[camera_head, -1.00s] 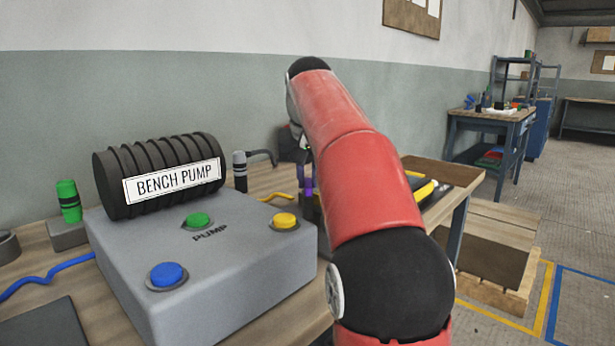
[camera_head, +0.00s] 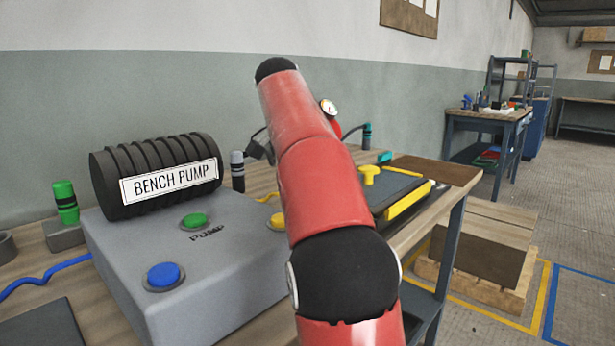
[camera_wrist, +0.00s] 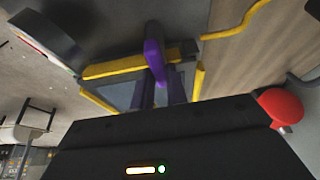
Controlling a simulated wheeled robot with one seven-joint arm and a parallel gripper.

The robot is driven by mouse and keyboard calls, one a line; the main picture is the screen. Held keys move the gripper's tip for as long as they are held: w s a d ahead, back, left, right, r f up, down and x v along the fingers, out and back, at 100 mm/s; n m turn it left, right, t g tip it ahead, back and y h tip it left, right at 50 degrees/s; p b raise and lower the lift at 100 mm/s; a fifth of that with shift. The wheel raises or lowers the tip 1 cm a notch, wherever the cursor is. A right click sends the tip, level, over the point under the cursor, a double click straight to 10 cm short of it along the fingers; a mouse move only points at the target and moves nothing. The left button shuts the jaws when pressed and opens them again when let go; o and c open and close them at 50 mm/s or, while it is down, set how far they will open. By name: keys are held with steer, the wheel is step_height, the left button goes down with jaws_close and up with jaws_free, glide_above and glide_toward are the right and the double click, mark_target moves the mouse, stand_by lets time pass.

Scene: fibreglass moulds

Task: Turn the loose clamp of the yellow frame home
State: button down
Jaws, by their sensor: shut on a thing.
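The yellow frame (camera_head: 408,201) lies on the bench to the right of my arm, with yellow bars around a dark grey panel. A yellow T-shaped knob (camera_head: 369,174) stands at its far side. The frame also shows in the wrist view (camera_wrist: 118,68). There, my gripper (camera_wrist: 161,84) is shut at a purple upright lever (camera_wrist: 153,48), which appears to be the loose clamp, at the frame's bar. The jaws partly overlap it, so its base and seating are hidden. In the head view my arm hides my gripper and this clamp.
The grey bench pump box (camera_head: 225,262) with coloured buttons stands left of my arm. A black-and-grey coupling (camera_head: 237,170) stands behind it. A red round thing (camera_wrist: 282,106) is close to my gripper at the right of the wrist view.

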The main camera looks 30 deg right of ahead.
steer(key=shift+m, duration=0.3)
steer(key=c, duration=1.4)
jaws_free()
